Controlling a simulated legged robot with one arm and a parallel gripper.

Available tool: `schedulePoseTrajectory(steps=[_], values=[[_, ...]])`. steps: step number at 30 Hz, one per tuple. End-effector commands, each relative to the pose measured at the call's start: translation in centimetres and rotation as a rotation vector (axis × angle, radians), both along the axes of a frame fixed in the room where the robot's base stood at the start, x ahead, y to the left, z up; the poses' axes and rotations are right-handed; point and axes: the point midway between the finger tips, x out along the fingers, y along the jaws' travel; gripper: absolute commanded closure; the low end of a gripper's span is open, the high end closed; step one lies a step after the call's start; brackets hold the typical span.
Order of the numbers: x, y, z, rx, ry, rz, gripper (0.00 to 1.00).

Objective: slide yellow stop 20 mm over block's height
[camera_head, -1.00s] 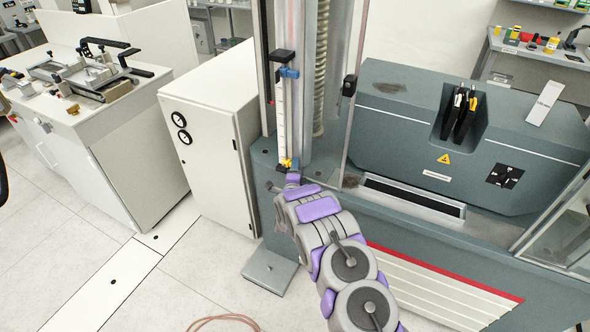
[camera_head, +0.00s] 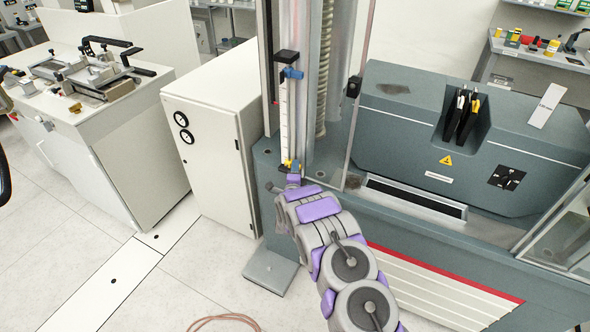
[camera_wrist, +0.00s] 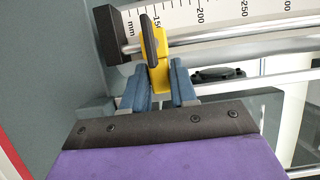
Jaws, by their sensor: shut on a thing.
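The yellow stop (camera_wrist: 160,72) sits on a metal rod beside the white mm scale (camera_wrist: 225,16) in the wrist view. It has a dark lever-like piece (camera_wrist: 148,40) across it, close to the 150 mark. My gripper (camera_wrist: 161,82) is shut on the stop's yellow tab, with a blue finger on each side. A black block (camera_wrist: 109,36) is at the left end of the rod, with a short stretch of rod between it and the stop. In the head view the stop (camera_head: 287,164) is small, low on the upright scale (camera_head: 287,115), partly hidden behind my gripper.
A blue stop (camera_head: 292,73) and a black piece (camera_head: 286,56) are higher on the scale. The machine's column (camera_head: 307,120) stands just right. A white cabinet (camera_head: 210,135) stands to the left. A grey-green machine housing (camera_head: 400,130) is at the right.

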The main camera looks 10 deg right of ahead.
Motion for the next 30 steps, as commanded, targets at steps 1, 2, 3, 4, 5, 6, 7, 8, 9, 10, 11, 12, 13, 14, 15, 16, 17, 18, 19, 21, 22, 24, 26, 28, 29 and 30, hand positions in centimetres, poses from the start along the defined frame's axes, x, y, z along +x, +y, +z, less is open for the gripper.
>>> schedulePoseTrajectory(steps=[1,2,3,4,5,6,7,8,9,10,11,12,13,14,15,16,17,18,19,21,22,24,26,28,29,30], values=[[-0.03,-0.64,0.37,0.002,0.0,-0.012,1.0],[-0.02,-0.65,0.46,0.002,0.0,-0.012,1.0],[-0.01,-0.67,0.53,0.002,-0.001,-0.012,1.0],[-0.01,-0.69,0.55,0.002,-0.001,-0.012,1.0],[0.0,-0.72,0.53,0.001,-0.002,-0.013,1.0],[0.0,-0.76,0.47,0.001,-0.002,-0.013,1.0],[0.0,-0.77,0.44,0.002,-0.003,-0.013,1.0],[0.0,-0.79,0.41,0.002,-0.003,-0.013,1.0],[0.0,-0.82,0.4,0.002,-0.003,-0.014,1.0],[0.0,-0.84,0.38,0.002,-0.003,-0.014,1.0],[0.0,-0.85,0.38,0.002,-0.003,-0.014,1.0],[0.01,-0.88,0.37,0.002,-0.003,-0.014,0.72],[0.0,-0.9,0.35,0.002,-0.003,-0.015,0.69],[0.01,-0.87,0.34,0.002,-0.003,-0.014,0.66],[0.01,-0.81,0.33,0.003,-0.002,-0.013,0.63],[0.01,-0.77,0.33,0.003,-0.002,-0.012,0.6],[0.01,-0.72,0.33,0.003,-0.002,-0.011,0.57],[0.01,-0.65,0.34,0.001,-0.002,-0.011,0.53],[0.01,-0.59,0.35,0.001,-0.002,-0.01,0.51],[-0.01,-0.46,0.38,0.0,-0.003,-0.01,0.51],[0.0,-0.4,0.39,-0.001,-0.003,-0.009,0.51],[-0.01,-0.27,0.41,-0.002,-0.003,-0.009,0.51],[-0.01,-0.18,0.39,-0.002,-0.003,-0.008,0.51],[0.0,-0.13,0.36,-0.002,-0.003,-0.007,0.51],[0.0,-0.11,0.35,-0.002,-0.002,-0.006,0.51],[0.0,-0.09,0.33,-0.002,-0.002,-0.006,0.51]])
